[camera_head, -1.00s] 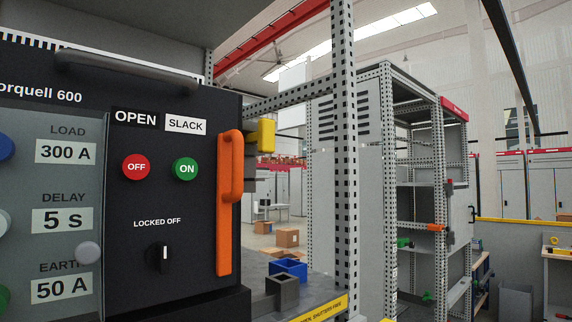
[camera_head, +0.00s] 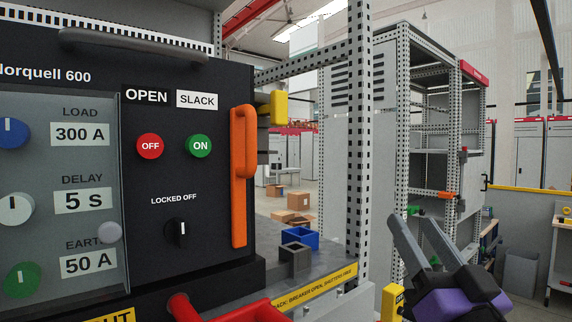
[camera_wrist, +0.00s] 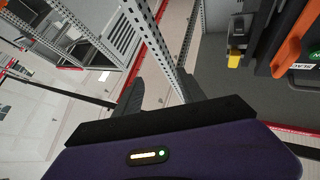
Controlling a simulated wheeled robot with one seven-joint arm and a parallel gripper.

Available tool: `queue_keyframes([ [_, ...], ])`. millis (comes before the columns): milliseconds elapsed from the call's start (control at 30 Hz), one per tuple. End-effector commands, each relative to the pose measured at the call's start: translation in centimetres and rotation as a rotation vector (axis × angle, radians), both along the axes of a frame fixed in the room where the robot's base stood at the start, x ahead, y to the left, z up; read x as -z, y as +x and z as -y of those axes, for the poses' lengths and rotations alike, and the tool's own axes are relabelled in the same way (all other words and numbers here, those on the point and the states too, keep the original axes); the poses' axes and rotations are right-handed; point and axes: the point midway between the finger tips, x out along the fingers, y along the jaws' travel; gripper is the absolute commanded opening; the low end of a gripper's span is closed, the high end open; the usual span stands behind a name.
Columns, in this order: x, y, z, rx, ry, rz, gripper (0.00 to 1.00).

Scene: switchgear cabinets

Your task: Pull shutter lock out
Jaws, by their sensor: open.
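Nothing in view is labelled as the shutter lock, so I cannot tell for sure which part it is. A yellow block (camera_head: 278,108) sticks out at the right side of the black breaker panel (camera_head: 185,225), behind the orange handle (camera_head: 239,180). A yellow block also shows in the wrist view (camera_wrist: 234,60), beside the orange handle (camera_wrist: 290,50). Another yellow part (camera_head: 392,300) is low beside the rack post, cut by the bottom edge. My gripper (camera_head: 410,220) is at the lower right, purple with grey fingers apart and empty, clear of the panel.
A perforated post (camera_head: 357,150) stands between the panel and my gripper. Blue (camera_head: 300,238) and grey (camera_head: 295,258) holders sit on the shelf, above a yellow label strip (camera_head: 318,288). A red handle (camera_head: 185,308) is at the bottom. An open rack (camera_head: 430,130) stands behind.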

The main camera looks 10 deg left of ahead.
Motion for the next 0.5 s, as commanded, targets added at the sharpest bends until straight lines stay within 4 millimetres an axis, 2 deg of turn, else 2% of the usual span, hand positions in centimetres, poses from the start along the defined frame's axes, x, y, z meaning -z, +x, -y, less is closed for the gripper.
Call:
queue_keyframes([
  [33,-2.9,0.5,-0.7,-0.026,-0.006,0.017,0.47],
  [100,-6.1,1.0,-1.8,-0.061,-0.02,0.024,0.47],
  [267,-13.3,1.4,-4.4,-0.147,-0.067,0.032,0.47],
  [400,-19.1,0.8,-7.0,-0.224,-0.13,0.023,0.47],
  [500,-22.5,0.0,-8.8,-0.274,-0.183,0.005,0.47],
])
